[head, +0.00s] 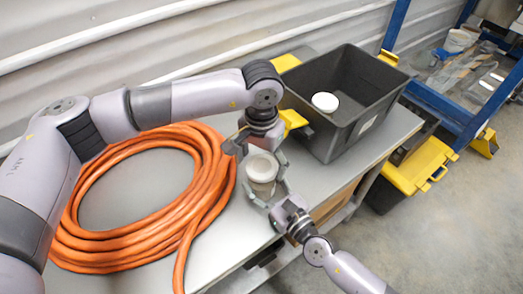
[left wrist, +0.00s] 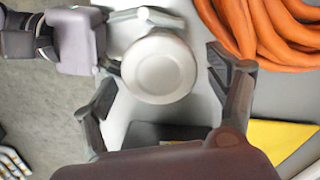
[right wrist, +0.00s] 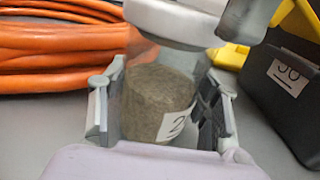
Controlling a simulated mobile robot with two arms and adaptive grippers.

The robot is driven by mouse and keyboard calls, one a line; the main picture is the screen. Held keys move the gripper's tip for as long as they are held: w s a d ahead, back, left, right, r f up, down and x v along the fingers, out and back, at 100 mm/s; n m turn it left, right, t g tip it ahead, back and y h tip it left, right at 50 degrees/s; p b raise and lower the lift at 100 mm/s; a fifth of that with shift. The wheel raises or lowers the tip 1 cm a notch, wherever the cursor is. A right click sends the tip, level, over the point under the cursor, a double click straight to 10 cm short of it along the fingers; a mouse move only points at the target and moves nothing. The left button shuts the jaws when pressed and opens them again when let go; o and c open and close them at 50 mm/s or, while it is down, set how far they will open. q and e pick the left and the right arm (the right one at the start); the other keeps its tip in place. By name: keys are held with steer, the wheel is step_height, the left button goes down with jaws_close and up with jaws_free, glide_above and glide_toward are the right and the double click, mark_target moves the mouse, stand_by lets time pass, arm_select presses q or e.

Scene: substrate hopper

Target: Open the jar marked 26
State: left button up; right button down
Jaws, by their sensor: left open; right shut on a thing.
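The jar (head: 262,183) stands upright at the bench's front edge, with a white round lid (head: 262,166) on top. In the right wrist view the clear jar (right wrist: 160,100) holds a brown-grey filling; its label starts with a 2 and the rest is hidden. My right gripper (head: 272,189) is shut on the jar's body from the front right. My left gripper (head: 257,143) is open above the jar. In the left wrist view the lid (left wrist: 158,67) lies between its spread fingers, with a gap to the right finger.
A coil of orange hose (head: 140,200) lies left of the jar. A dark bin (head: 345,140) with yellow handles stands at the back right, with a white round object (head: 325,102) in it. A yellow-lidded box (head: 415,165) stands beyond the bench.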

arm_select(q)
steer(key=shift+f, duration=0.4)
steer(key=shift+c, duration=0.2)
